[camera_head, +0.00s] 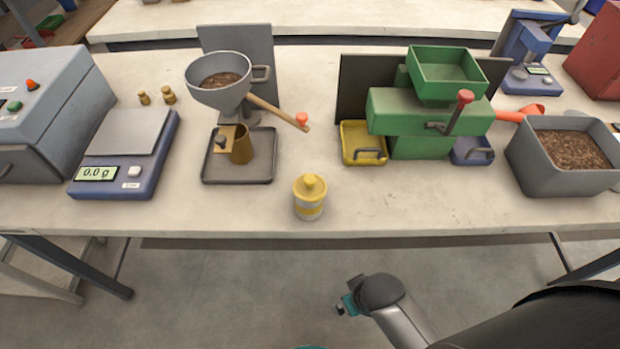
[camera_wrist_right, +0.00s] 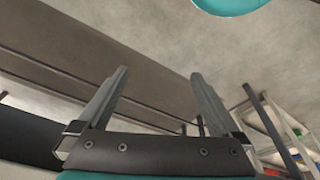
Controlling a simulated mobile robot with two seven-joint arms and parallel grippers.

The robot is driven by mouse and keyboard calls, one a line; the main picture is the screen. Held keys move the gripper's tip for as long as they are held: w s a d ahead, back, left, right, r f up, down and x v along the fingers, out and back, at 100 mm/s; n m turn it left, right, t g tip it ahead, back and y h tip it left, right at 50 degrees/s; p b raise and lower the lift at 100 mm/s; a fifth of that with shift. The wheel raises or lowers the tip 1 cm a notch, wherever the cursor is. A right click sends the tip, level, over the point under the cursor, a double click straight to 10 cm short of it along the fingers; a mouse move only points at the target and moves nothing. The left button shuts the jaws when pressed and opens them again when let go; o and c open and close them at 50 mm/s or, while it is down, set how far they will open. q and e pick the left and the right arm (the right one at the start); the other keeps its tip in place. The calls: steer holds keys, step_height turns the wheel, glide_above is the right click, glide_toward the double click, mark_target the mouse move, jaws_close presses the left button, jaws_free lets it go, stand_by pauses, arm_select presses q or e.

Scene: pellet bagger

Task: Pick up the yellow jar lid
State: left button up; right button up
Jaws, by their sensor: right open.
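The yellow jar lid (camera_head: 310,186) has a round knob on top and sits on a small pale jar with a yellow band (camera_head: 309,209). The jar stands upright near the front edge of the table. My right gripper (camera_head: 342,306) is below and in front of the table edge, apart from the jar. In the right wrist view its two fingers (camera_wrist_right: 158,95) are spread with nothing between them. The lid is not in the wrist view. My left gripper is not in view.
Behind the jar are a grey tray (camera_head: 238,180) under a hopper (camera_head: 219,83) with an orange-tipped lever, and a green machine (camera_head: 425,112). A blue scale (camera_head: 127,152) stands left, a grey pellet bin (camera_head: 565,183) right. The tabletop around the jar is clear.

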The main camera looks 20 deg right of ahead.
step_height(320, 180, up, 18)
steer(key=w+f+t+p, duration=0.1)
steer(key=w+p, duration=0.1)
steer(key=w+a+r+n+t+y, duration=0.1)
steer(key=w+a+r+t, duration=0.2)
steer(key=w+r+t, duration=0.65)
steer(key=w+a+r+t+y, duration=0.1)
steer(key=w+a+r+t, duration=0.3)
steer(key=w+r, duration=1.05)
steer(key=s+a+r+n+t+y, duration=0.2)
steer(key=a+r+n+y, duration=0.25)
steer(key=r, duration=0.25)
steer(key=s+a+r+n+t+y, duration=0.1)
steer(key=s+a+r+n+y, duration=0.2)
steer(key=r+y, duration=0.35)
steer(key=s+a+r+n+g+y, duration=0.1)
steer(key=s+a+n+g+y, duration=0.4)
steer(key=n+g, duration=0.4)
steer(key=s+a+r+n+g+y, duration=0.2)
steer(key=s+a+n+g+y, duration=0.2)
steer(key=a+n+g, duration=0.35)
steer(key=n+g+h, duration=0.3)
steer(key=g+h, duration=0.1)
steer(key=h, duration=1.8)
glide_above(310, 178)
steer(key=f, duration=2.9)
steer(key=shift+d+b, duration=0.2)
steer(key=shift+b, duration=0.1)
steer(key=shift+a+f, duration=0.2)
steer(key=shift+f, duration=2.5)
